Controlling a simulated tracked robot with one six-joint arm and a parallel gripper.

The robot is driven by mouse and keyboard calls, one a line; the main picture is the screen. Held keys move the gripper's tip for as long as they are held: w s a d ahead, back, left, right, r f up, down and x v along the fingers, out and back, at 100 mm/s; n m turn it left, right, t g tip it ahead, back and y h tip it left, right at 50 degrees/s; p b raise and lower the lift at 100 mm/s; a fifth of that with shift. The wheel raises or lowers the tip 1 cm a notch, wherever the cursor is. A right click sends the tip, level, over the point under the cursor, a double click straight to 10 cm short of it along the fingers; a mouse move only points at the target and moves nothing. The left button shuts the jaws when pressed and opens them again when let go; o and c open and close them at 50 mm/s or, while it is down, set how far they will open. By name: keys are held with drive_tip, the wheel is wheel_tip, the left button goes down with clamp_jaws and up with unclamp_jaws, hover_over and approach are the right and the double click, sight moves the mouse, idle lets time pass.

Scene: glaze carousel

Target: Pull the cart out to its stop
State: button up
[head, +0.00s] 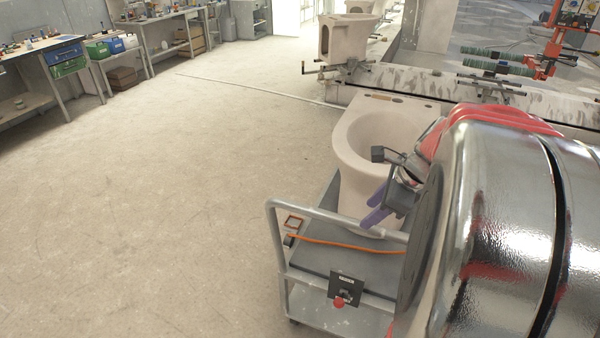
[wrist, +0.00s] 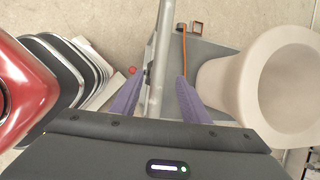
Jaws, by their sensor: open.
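The cart (head: 330,263) is a grey platform with a pale tubular handle (head: 310,212) on its near side. A pale unglazed toilet bowl (head: 355,160) stands upright on it, and also shows in the wrist view (wrist: 222,85). My gripper (head: 372,209) has purple fingers and is at the handle's top bar. In the wrist view my gripper (wrist: 161,78) is open, with the handle bar (wrist: 157,65) running between the fingers, nearer the left one. I cannot tell whether either finger touches it. My arm hides the cart's right part in the head view.
A dark plate with a red knob (head: 338,303) sits low on the cart's near side. An orange cord (head: 345,245) lies across the deck. A pale ledge (head: 440,85) runs behind the cart. The floor to the left is clear up to the workbenches (head: 25,72).

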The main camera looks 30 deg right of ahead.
sight(358, 222)
drive_tip(key=x, duration=0.6)
drive_tip(key=shift+w+f, duration=0.2)
drive_tip(key=shift+f, duration=0.2)
drive_tip(key=c, duration=1.1)
clamp_jaws()
drive_tip(key=shift+d, duration=0.15)
